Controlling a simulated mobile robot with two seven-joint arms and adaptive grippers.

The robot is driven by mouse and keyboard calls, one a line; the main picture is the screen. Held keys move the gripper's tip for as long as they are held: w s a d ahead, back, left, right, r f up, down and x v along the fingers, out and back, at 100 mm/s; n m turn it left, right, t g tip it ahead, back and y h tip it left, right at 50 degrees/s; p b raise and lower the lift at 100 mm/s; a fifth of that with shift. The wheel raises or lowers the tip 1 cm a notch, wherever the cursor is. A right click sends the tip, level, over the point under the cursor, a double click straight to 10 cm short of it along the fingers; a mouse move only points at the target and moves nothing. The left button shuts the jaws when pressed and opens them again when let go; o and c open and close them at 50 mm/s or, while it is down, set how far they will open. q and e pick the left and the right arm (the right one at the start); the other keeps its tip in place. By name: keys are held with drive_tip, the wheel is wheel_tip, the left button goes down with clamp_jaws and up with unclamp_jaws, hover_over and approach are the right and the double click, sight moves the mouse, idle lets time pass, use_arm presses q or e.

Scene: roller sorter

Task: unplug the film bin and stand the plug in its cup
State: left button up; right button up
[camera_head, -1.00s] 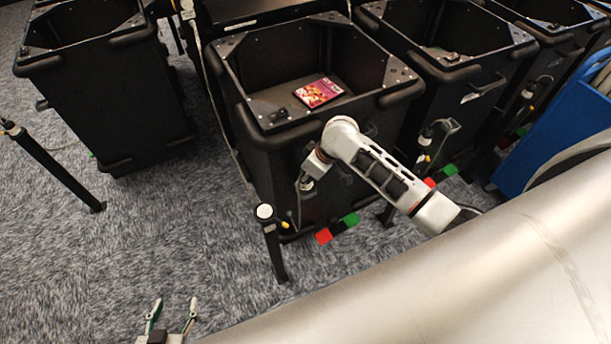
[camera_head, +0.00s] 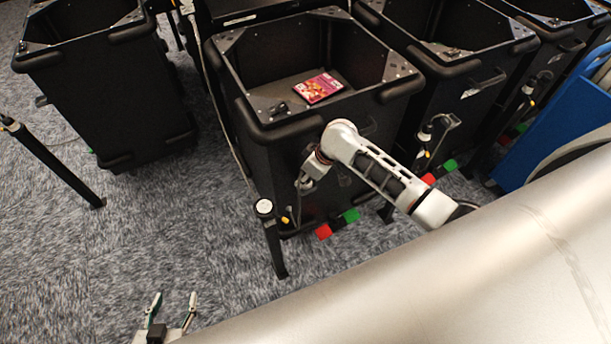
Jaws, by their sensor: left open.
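A black post with a pale round cup-like top (camera_head: 264,208) stands in front of the bin. My left gripper (camera_head: 174,302) is open and empty over the carpet at bottom left, well away from the post.
More black bins stand at left (camera_head: 105,90) and right (camera_head: 462,85). Another thin post (camera_head: 50,165) leans at far left. Red and green blocks (camera_head: 336,223) are at the bin's foot. A blue cart (camera_head: 560,125) is at right.

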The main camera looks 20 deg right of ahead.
drive_tip(key=shift+s+f, duration=0.2)
drive_tip(key=shift+f, duration=0.15)
drive_tip(key=o, duration=1.3)
drive_tip(key=shift+f, duration=0.15)
drive_tip(key=shift+d, duration=0.1)
drive_tip(key=shift+r, duration=0.25)
drive_tip(key=v, duration=1.1)
drive_tip(key=shift+r, duration=0.5)
drive_tip(key=shift+w, duration=0.1)
